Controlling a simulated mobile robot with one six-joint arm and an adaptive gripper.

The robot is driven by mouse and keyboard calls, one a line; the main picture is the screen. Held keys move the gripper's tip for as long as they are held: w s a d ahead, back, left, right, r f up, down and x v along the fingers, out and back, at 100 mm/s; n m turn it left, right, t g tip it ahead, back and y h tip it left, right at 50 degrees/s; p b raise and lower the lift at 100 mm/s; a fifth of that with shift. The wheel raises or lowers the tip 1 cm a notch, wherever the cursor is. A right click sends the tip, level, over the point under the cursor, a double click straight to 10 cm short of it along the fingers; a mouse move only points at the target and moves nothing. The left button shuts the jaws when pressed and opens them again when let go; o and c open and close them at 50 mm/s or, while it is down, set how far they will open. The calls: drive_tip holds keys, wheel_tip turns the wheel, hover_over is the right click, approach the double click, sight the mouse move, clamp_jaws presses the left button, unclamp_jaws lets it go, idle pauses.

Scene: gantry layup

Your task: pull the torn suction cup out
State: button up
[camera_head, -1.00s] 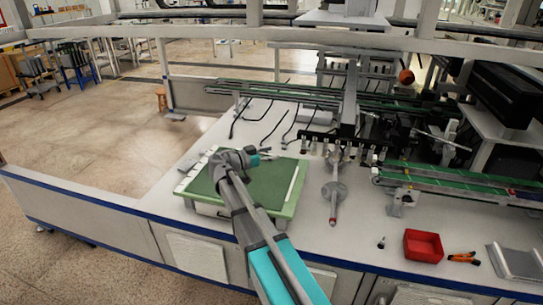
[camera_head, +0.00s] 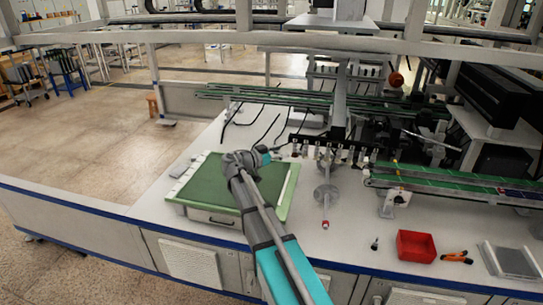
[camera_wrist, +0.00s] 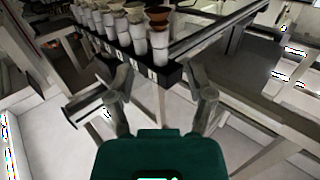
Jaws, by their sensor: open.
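A row of several suction cups on pale cylindrical holders stands on a dark bar (camera_wrist: 172,74) at the top of the wrist view. I cannot tell which cup is torn. The bar with its holders also shows in the head view (camera_head: 335,153), right of my gripper. My gripper (camera_wrist: 160,82) is open and empty, its fingers spread below the near end of the bar and apart from the cups. In the head view my gripper (camera_head: 265,152) is small and partly hidden by my arm.
A green-topped case (camera_head: 215,177) lies under my arm on the white bench. A red bin (camera_head: 416,246), an orange-and-black tool (camera_head: 457,257) and a grey tray (camera_head: 512,262) lie at the right. Green conveyor rails (camera_head: 450,181) run right of the bar.

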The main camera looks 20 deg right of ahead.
sight(295, 147)
drive_tip(key=shift+x, duration=3.2)
clamp_jaws()
